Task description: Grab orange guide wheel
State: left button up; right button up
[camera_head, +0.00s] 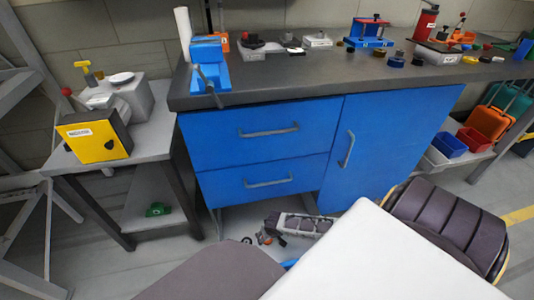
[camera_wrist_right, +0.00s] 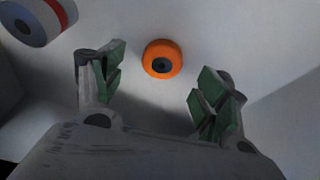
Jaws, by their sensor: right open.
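The orange guide wheel (camera_wrist_right: 162,59) shows in the right wrist view. It is a small orange ring with a dark centre, against a pale grey surface. My right gripper (camera_wrist_right: 160,83) is open, with green-padded fingers on either side of the view. The wheel is between and just beyond the fingertips, with nothing held. I cannot tell the exact gap to the wheel. In the head view I cannot make out the wheel for certain. My left gripper does not show.
A round grey, white, red and blue piece (camera_wrist_right: 38,18) lies at the wrist view's upper left. Pale walls flank the wheel. In the head view, a blue cabinet (camera_head: 262,112) carries a cluttered dark worktop (camera_head: 300,75). A side table (camera_head: 150,135) holds a yellow box (camera_head: 95,138).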

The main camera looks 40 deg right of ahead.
jog(key=shift+b+x, duration=0.85)
jog(key=shift+x, duration=0.3)
jog(key=shift+b+x, duration=0.65)
jog(key=shift+x, duration=0.25)
jog(key=shift+w+a, duration=0.1)
jog(key=shift+a, duration=0.05)
jog(key=shift+c, duration=0.2)
jog(key=c, duration=1.1)
jog(key=shift+r, duration=0.25)
